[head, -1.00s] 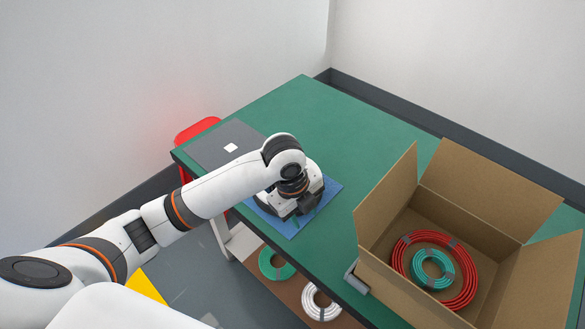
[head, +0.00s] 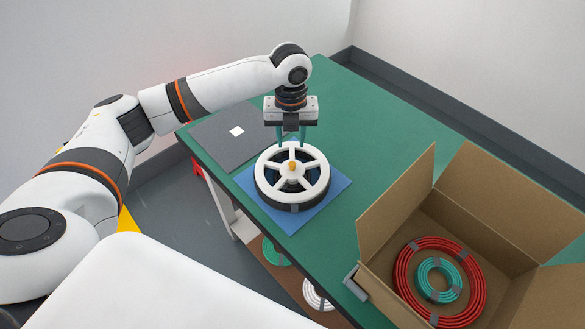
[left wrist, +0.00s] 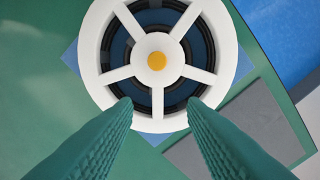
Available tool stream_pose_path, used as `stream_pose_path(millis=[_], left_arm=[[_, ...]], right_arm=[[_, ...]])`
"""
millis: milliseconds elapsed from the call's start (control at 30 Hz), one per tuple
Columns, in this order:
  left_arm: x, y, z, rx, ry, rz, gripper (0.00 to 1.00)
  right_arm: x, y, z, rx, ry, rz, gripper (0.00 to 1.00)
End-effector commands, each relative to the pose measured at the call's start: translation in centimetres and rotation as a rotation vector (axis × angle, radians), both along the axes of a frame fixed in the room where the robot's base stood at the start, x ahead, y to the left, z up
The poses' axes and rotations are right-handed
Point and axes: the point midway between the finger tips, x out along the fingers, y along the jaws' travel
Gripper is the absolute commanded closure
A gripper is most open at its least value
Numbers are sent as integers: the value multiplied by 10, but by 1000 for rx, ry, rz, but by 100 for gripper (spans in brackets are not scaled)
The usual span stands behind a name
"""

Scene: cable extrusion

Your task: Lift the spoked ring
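The spoked ring (head: 292,168) is white with several spokes and a yellow-orange hub. It lies on top of a dark coil on the blue mat (head: 335,189). In the left wrist view the spoked ring (left wrist: 155,61) shows from above, with dark rings visible between its spokes. My left gripper (head: 291,142) points down, just above the far rim of the ring in the head view. Its two green fingers (left wrist: 159,103) are apart with nothing held between them. I cannot tell whether the fingertips touch the rim. My right gripper is not in view.
An open cardboard box (head: 395,208) at the right holds a red coil (head: 401,277) with a teal coil (head: 421,281) inside it. A dark grey mat (head: 213,143) with a white square lies behind left. Green and white coils sit below the table edge. The green table (head: 370,125) is clear behind.

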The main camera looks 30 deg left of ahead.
Motion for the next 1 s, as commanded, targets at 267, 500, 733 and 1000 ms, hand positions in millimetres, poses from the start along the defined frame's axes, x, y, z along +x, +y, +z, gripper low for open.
stream_pose_path(millis=[267, 500, 733, 1000], left_arm=[[2, -1, -32, 0, 4, -1, 62], [2, -1, -55, 0, -1, 0, 62], [2, -1, -55, 0, -1, -1, 65], [2, -1, -55, 0, -1, -1, 100]], right_arm=[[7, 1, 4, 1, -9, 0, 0], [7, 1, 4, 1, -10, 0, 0], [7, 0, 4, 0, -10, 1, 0], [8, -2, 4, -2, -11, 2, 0]])
